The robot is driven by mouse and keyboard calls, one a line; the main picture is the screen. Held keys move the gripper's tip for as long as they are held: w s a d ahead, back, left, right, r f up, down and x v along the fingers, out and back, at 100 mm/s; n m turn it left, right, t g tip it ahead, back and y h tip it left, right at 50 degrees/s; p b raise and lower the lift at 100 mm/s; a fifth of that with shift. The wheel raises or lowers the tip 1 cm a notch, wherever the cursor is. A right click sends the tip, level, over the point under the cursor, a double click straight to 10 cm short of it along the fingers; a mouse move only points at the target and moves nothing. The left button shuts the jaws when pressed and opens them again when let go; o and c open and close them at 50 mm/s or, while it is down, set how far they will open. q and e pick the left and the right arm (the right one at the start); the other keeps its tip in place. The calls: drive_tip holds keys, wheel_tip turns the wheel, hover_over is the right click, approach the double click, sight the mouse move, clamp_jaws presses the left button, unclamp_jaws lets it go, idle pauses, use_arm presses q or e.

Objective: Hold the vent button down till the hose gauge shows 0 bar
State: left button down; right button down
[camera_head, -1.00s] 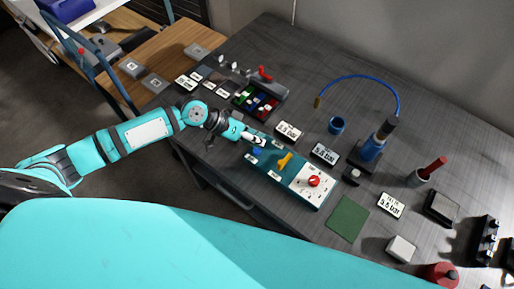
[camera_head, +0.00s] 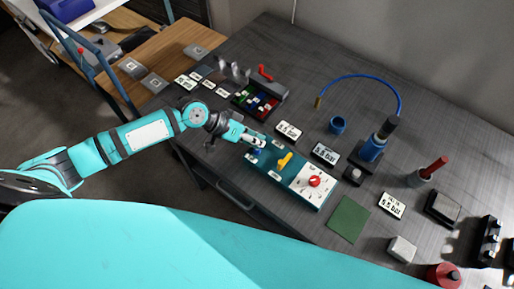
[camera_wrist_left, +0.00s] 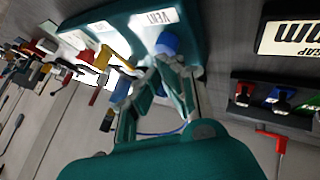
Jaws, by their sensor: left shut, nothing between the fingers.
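The teal vent panel (camera_head: 272,172) lies on the dark bench with a blue button, a yellow lever (camera_head: 285,159) and a red knob (camera_head: 314,181) on a white plate. The blue button (camera_wrist_left: 167,43) sits beside the VENT label (camera_wrist_left: 153,18) in the left wrist view. My left gripper (camera_head: 263,143) is shut and empty, its tips at the blue button; I cannot tell whether they press it. White bar displays stand behind the panel, one at its upper edge (camera_head: 289,131) and one farther right (camera_head: 324,154). Their digits are too small to read surely; neither clearly reads 0. My right gripper is out of view.
A blue pump (camera_head: 372,148) with a curved blue hose (camera_head: 362,77) stands behind the panel. A tray of coloured parts (camera_head: 262,100) lies to the left of the displays. A green mat (camera_head: 348,219) and another bar card (camera_head: 391,205) lie to the right.

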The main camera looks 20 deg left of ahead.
use_arm(q)
drive_tip(key=shift+f+b, duration=0.3)
drive_tip(key=shift+f, duration=0.15)
idle(2.0)
drive_tip(key=shift+r, duration=0.1)
idle(0.9)
drive_tip(key=shift+r+p, duration=0.9)
wheel_tip(320, 180, up, 5)
drive_tip(key=p, duration=0.4)
drive_tip(key=shift+r+p, duration=0.1)
drive_tip(key=shift+p, duration=0.2)
